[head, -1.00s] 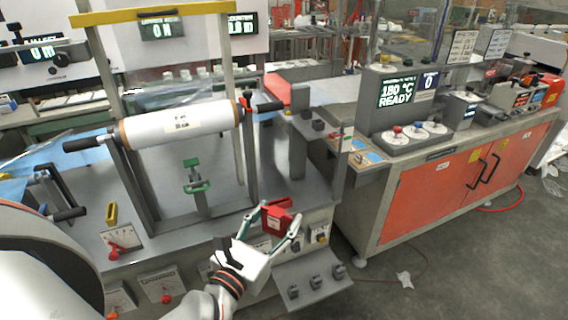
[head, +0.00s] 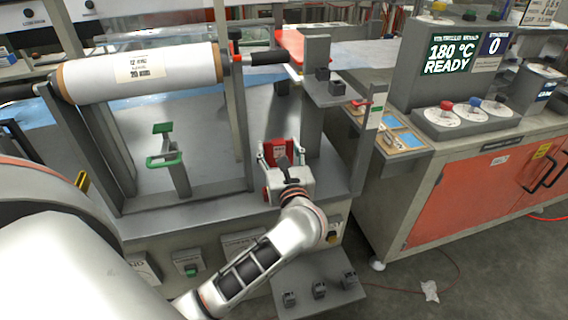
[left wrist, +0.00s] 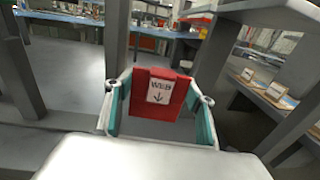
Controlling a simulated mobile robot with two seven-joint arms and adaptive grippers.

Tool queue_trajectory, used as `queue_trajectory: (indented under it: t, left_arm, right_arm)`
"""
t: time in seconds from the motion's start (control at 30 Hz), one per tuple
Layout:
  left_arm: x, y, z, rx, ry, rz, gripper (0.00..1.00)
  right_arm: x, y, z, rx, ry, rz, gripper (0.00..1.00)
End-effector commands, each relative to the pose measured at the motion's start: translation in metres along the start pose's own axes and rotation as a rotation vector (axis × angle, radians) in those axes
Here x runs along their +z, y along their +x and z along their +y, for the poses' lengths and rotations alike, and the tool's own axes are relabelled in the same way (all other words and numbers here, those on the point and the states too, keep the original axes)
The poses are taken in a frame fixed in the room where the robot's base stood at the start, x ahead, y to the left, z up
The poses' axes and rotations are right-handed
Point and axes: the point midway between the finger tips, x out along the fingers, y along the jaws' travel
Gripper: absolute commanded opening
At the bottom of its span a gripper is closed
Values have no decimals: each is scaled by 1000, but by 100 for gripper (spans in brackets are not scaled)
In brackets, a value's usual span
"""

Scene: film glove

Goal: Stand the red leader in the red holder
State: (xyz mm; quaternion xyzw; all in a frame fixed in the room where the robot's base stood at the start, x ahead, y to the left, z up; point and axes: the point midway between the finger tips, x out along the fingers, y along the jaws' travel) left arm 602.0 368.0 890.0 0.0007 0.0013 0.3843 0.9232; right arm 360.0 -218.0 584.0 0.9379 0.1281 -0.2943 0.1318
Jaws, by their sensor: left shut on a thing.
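The red leader (left wrist: 157,119) is a flat red piece with a white label reading WEB and a down arrow. My left gripper (left wrist: 159,93) is shut on it, one finger at each side, in the left wrist view. In the head view the red leader (head: 279,149) is upright above the right part of the grey machine deck, partly hidden by the gripper. Whether it touches the deck is unclear. I cannot pick out a red holder with certainty. My right gripper is not in view.
A white film roll (head: 140,72) spans a frame left of the gripper. A green-handled stand (head: 170,160) is on the deck. A grey post with a small shelf (head: 335,92) rises close right of the gripper. A lower grey shelf (head: 318,270) holds small dark clips.

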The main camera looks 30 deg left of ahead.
Motion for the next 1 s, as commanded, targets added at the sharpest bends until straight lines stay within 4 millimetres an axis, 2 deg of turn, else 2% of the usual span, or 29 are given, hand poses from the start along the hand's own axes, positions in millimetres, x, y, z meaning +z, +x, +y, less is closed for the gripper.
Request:
queue_trajectory:
  t: [0.03, 0.1, 0.4, 0.63, 0.9, 1.0]
  left_arm:
    - [-17, 3, -1, 26, 7, 6, 32]
    - [-21, 6, -1, 54, 5, 3, 32]
    - [-18, 8, -1, 80, -3, -4, 32]
    - [-19, 6, -1, 75, -6, 1, 32]
    - [-44, 6, -1, 74, 0, 5, 32]
    - [-54, 6, -1, 74, 2, 6, 32]
  right_arm:
    - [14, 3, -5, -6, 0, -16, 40]
    - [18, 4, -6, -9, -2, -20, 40]
    - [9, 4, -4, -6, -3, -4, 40]
    - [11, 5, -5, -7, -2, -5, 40]
    - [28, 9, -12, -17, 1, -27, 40]
    - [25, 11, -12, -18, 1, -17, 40]
